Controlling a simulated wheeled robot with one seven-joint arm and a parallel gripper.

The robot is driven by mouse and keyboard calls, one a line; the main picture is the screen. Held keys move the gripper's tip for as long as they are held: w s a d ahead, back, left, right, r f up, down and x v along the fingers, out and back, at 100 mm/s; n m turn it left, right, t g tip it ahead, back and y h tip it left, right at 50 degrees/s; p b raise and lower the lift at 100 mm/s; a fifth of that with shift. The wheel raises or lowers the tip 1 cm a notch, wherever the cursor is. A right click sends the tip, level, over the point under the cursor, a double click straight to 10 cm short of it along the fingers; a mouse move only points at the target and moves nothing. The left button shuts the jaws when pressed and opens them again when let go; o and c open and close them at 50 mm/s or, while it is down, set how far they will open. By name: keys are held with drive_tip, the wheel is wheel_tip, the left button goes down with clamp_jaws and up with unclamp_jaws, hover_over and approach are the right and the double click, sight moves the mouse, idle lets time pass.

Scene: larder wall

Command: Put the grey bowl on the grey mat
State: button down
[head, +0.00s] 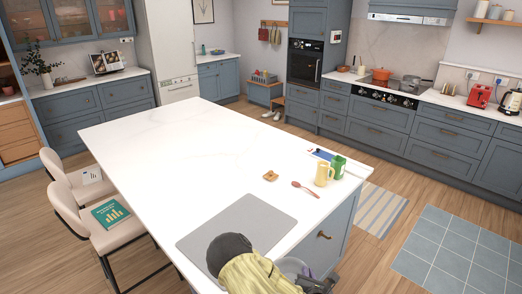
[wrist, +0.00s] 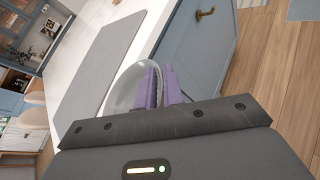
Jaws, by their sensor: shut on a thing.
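The grey mat (head: 240,226) lies flat on the white island top near its front edge. It also shows in the wrist view (wrist: 88,70), left of the bowl. The grey bowl (wrist: 124,92) is at my gripper; in the head view only part of it (head: 291,267) shows, beside the mat's right side near the island's edge. My gripper (wrist: 163,82) has purple fingers shut on the bowl's right rim. In the head view my arm hides the mat's front part and much of the bowl. I cannot tell whether the bowl touches the island top.
On the island stand a yellow mug (head: 323,174) and a green mug (head: 338,166). Two chairs stand at the left side. The island's left and middle are clear.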

drive_tip(key=shift+f+b, duration=0.4)
drive_tip(key=shift+f, duration=0.5)
drive_tip(key=s+f, duration=0.4)
drive_tip(key=f, duration=0.1)
drive_tip(key=shift+s+f, duration=0.2)
drive_tip(key=shift+w+d, duration=0.1)
